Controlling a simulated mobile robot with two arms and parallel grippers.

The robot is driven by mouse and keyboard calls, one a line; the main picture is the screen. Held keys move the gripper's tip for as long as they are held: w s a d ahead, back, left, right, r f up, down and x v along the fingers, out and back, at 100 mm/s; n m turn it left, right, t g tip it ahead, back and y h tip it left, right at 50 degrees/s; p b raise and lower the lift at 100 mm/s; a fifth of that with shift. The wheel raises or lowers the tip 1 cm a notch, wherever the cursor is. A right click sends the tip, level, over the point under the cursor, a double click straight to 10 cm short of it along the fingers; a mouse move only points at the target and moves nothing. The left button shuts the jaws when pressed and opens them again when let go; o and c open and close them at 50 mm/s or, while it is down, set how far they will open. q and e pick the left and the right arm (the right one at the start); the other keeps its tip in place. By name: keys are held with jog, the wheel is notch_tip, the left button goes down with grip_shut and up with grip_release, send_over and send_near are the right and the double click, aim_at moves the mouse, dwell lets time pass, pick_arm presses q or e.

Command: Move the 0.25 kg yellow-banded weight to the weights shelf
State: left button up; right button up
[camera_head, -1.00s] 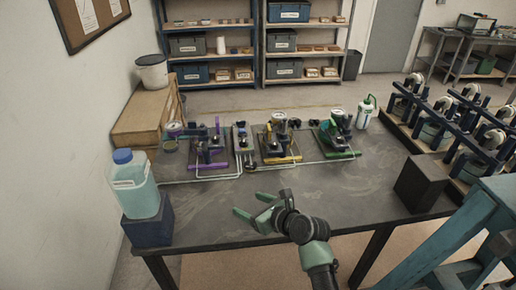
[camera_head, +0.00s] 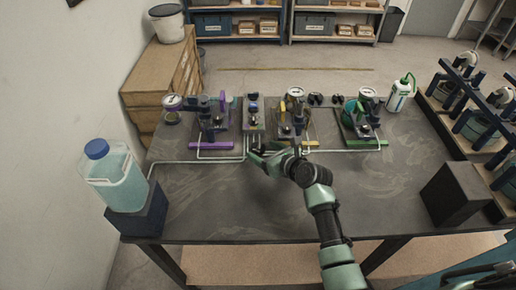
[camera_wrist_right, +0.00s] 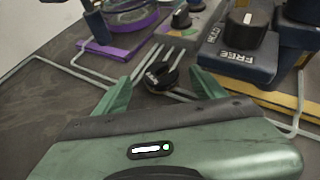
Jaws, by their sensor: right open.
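My right gripper (camera_head: 256,160) is open over the table, in front of the row of stations. In the right wrist view, a small black round piece with a pale label (camera_wrist_right: 160,77) lies just beyond and between the fingertips of that gripper (camera_wrist_right: 160,92), with nothing held. I cannot make out a yellow band on it, so I cannot tell whether it is the 0.25 kg weight. The yellow-barred station (camera_head: 292,125) stands behind and right of the gripper. I cannot pick out a weights shelf for certain. My left gripper is out of view.
The purple-barred station (camera_head: 213,125) and green-barred station (camera_head: 362,122) flank the row, with pale tubing along the front. A jug (camera_head: 118,178) on a dark block stands left. A black block (camera_head: 456,195) stands right. The front of the dark table (camera_head: 235,215) is largely clear.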

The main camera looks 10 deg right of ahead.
jog(key=shift+x, duration=1.1)
jog(key=shift+w+f, duration=0.1)
jog(key=shift+w, duration=0.1)
jog(key=shift+c, duration=1.4)
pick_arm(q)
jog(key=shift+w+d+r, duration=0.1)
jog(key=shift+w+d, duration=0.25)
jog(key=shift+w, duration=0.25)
pick_arm(e)
grip_shut()
